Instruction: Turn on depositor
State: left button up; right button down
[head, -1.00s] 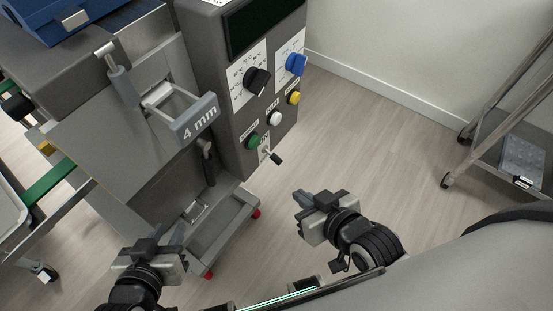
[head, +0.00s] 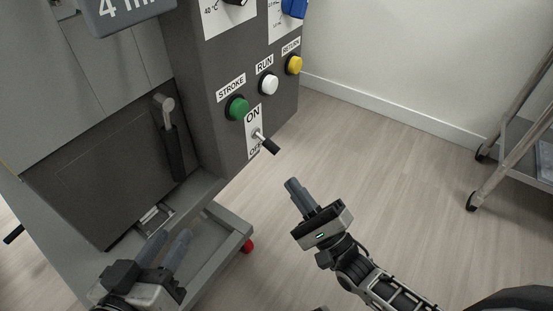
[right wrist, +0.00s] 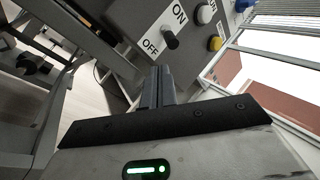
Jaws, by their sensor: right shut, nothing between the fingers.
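The depositor (head: 205,60) is a grey machine with a control panel on its front. On the panel, a black-tipped toggle switch (head: 266,144) sits between the ON and OFF labels, its lever sticking out and slanting down to the right, towards the OFF side. In the right wrist view the switch (right wrist: 171,39) shows just beyond my fingertips. My right gripper (head: 297,187) is shut and empty, below and right of the switch, apart from it; its fingers also show in the right wrist view (right wrist: 158,76). My left gripper (head: 168,243) is open and empty at the lower left.
A green STROKE button (head: 237,108), a white RUN button (head: 268,84) and a yellow RETURN button (head: 294,65) are above the switch. A metal cart (head: 515,150) stands at the right. The floor between is clear.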

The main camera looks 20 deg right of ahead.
aim_at(267, 144)
pick_arm(q)
jog(key=shift+f, duration=0.15)
pick_arm(e)
jog(key=m, duration=0.1)
jog(key=m+t, duration=0.1)
jog(key=d+m, duration=0.1)
jog(key=shift+s+f+m+h, duration=0.25)
jog(key=shift+s+m+h, duration=0.05)
jog(key=shift+m+h, duration=0.1)
jog(key=shift+w, duration=0.1)
jog(key=b+x, duration=0.1)
jog(key=x, duration=0.8)
jog(key=shift+w+r, duration=0.25)
jog(key=shift+r, duration=0.05)
pick_arm(q)
jog(key=shift+d+r+h, duration=0.15)
jog(key=shift+r+h, duration=0.15)
jog(key=shift+r, duration=0.1)
